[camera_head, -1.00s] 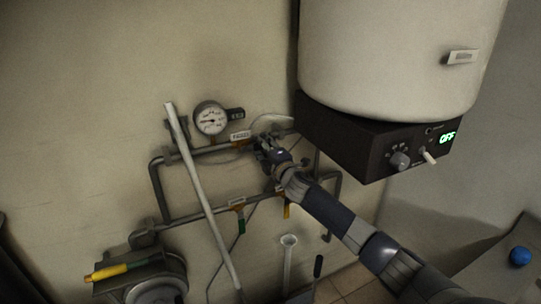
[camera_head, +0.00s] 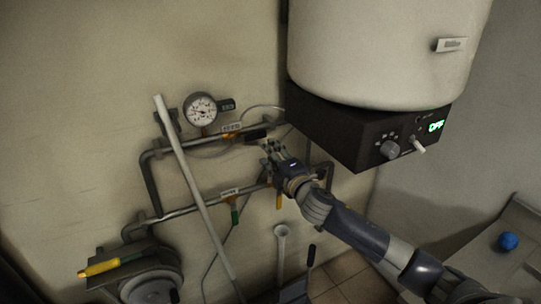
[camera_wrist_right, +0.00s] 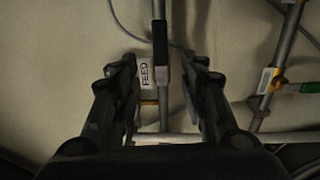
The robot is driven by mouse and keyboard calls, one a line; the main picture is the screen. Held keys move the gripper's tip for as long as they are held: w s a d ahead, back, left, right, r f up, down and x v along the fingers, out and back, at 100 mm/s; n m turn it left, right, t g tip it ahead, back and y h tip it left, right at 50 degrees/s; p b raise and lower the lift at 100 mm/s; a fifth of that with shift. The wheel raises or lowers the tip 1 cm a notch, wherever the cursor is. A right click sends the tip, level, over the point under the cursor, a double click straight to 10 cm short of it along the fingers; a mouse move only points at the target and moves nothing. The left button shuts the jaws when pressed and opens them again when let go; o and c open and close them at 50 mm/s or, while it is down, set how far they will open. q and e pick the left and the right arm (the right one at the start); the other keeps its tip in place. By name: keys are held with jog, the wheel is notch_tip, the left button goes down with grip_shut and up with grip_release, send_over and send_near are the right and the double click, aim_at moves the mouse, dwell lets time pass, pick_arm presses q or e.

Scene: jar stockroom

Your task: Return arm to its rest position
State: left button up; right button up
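My right gripper (camera_head: 272,150) is in front of the wall pipes, just below and right of a black valve handle (camera_head: 256,134) on the upper pipe. In the right wrist view my gripper (camera_wrist_right: 165,68) has its two fingers spread apart with nothing held between them. The black handle (camera_wrist_right: 160,45) shows beyond the fingertips, in line with its pipe, beside a label (camera_wrist_right: 146,74) reading FEED. My right arm reaches in from the lower right. My left gripper is not in view.
A large pale tank on a dark control box (camera_head: 370,138) reading OFF hangs above my right arm. A pressure gauge (camera_head: 201,109), a slanted white pole (camera_head: 190,185) and a lower pipe with green (camera_head: 235,216) and yellow handles are nearby. A blue ball (camera_head: 508,241) sits at right.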

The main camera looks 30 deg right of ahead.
jog(key=shift+f, duration=0.15)
jog(key=s+d+f+m+g+b, duration=0.1)
jog(key=s+f+m+g, duration=0.15)
jog(key=f, duration=0.95)
jog(key=s+d+f+m+g+h+b, duration=0.1)
jog(key=s+f+m+g, duration=0.15)
jog(key=f, duration=0.95)
jog(key=s+f+m+g+b, duration=0.1)
jog(key=s+f, duration=0.3)
jog(key=f, duration=0.7)
jog(key=s+a+f+m+g+b, duration=0.1)
jog(key=s+a+f+m+g, duration=0.1)
jog(key=s+f, duration=0.65)
jog(key=s+a+f+m+g+b, duration=0.1)
jog(key=s+f+m+g, duration=0.15)
jog(key=s+f, duration=0.65)
jog(key=s+a+f+m+g, duration=0.1)
jog(key=s+a+f+g, duration=0.1)
jog(key=s+a+f, duration=0.2)
jog(key=s+a+f+m+g+y+b, duration=0.1)
jog(key=s+a+f, duration=0.3)
jog(key=s+f, duration=0.5)
jog(key=s+a+f+m+g+y+b, duration=0.1)
jog(key=s+f, duration=0.6)
jog(key=s, duration=1.2)
jog(key=a+m+g, duration=0.1)
jog(key=a+g, duration=0.1)
jog(key=a, duration=0.1)
jog(key=shift+a+f+m, duration=0.35)
